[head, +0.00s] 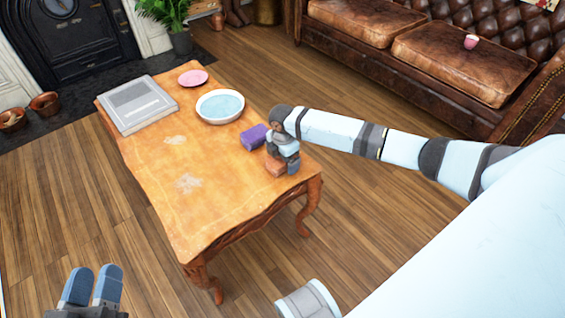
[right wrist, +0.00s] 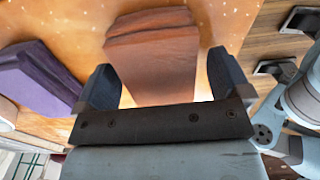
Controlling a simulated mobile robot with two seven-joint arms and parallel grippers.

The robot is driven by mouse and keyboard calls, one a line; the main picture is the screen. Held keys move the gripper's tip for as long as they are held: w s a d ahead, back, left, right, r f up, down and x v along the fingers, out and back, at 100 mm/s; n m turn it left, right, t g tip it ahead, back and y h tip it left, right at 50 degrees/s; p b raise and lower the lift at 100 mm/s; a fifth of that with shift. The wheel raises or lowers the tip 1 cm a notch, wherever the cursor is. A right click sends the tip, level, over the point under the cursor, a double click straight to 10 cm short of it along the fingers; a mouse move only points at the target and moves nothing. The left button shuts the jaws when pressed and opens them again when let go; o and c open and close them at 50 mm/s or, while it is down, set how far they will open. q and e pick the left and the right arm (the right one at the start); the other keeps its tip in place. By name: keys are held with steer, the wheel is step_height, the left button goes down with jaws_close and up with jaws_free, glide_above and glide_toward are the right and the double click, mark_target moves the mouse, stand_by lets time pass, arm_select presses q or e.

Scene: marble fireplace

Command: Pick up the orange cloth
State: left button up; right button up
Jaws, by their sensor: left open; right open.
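The orange cloth (head: 275,166) is a folded, brownish-orange block on the wooden table, near its right end. In the right wrist view the cloth (right wrist: 152,50) lies ahead of and between the two fingers. My right gripper (head: 281,160) is over the cloth and partly hides it in the head view. Its fingers (right wrist: 163,82) are open, one to each side of the cloth's near part; I cannot tell whether they touch it. My left gripper (head: 94,285) is open and empty, low at the left, away from the table.
A purple folded cloth (head: 253,137) lies close beside the orange one; it also shows in the right wrist view (right wrist: 38,80). The table (head: 185,215) also holds a bowl of blue liquid (head: 220,106), a pink plate (head: 193,78) and a large book (head: 137,104). A leather sofa (head: 385,45) stands behind.

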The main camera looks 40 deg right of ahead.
steer(key=c, duration=1)
steer(key=shift+r, duration=0.15)
